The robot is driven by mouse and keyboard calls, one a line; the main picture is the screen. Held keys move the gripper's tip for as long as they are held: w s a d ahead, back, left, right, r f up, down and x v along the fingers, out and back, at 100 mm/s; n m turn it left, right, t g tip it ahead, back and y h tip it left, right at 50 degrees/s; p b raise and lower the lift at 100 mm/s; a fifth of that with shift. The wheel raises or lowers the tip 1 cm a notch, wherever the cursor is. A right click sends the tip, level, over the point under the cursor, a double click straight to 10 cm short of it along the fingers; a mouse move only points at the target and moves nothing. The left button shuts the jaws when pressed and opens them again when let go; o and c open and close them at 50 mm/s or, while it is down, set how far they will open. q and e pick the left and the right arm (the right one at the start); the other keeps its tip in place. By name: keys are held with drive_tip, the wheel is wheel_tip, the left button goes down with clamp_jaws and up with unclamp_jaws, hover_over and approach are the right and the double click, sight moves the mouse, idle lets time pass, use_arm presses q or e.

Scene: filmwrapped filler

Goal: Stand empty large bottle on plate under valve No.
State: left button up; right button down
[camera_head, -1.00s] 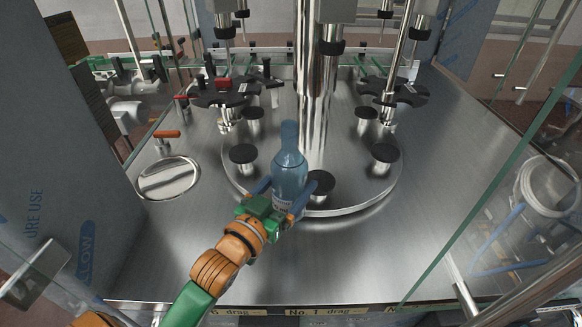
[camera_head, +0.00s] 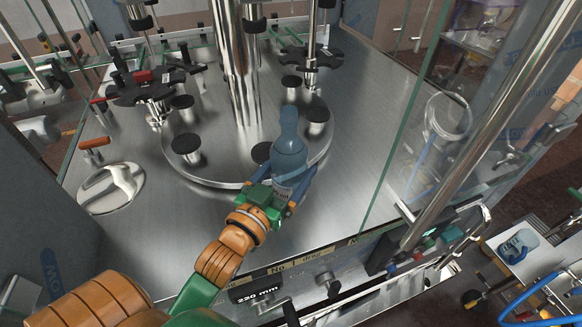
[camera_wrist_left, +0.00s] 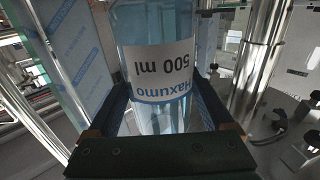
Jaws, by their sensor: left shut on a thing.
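My left gripper (camera_head: 281,184) is shut on a clear bluish bottle (camera_head: 289,158), held upright by its lower body. In the left wrist view the bottle (camera_wrist_left: 150,25) carries a white label reading "500 ml", upside down in the picture. The bottle looks empty. It is in front of the round steel turntable (camera_head: 215,176) and partly covers the front black plate (camera_head: 260,152). I cannot tell the height of its base, which the gripper hides. Other black plates stand on the turntable at left (camera_head: 186,144) and right (camera_head: 317,115). My right gripper is not in view.
A steel column (camera_head: 240,75) rises from the turntable's middle. Black star wheels stand at left (camera_head: 140,88) and right (camera_head: 310,56). A glass panel (camera_head: 395,150) is right of the bottle. Bare steel deck lies between turntable and panel.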

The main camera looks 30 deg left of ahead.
use_arm(q)
drive_tip(key=w+a, duration=0.3)
drive_tip(key=w+a+f+b, duration=0.1)
drive_tip(key=w+a, duration=0.2)
drive_tip(key=a, duration=0.1)
drive_tip(key=w+a+f, duration=0.1)
drive_tip(key=w+a, duration=0.2)
drive_tip(key=a, duration=0.1)
drive_tip(key=shift+w+a, duration=0.1)
drive_tip(key=shift+w, duration=0.2)
drive_tip(key=shift+w+a+b, duration=0.95)
drive_tip(key=shift+w+a, duration=0.2)
drive_tip(key=shift+a, duration=0.25)
drive_tip(key=shift+f, duration=0.3)
drive_tip(key=shift+f, duration=0.2)
drive_tip(key=o, duration=0.9)
drive_tip(key=shift+o, duration=1.2)
drive_tip(key=shift+f, duration=0.1)
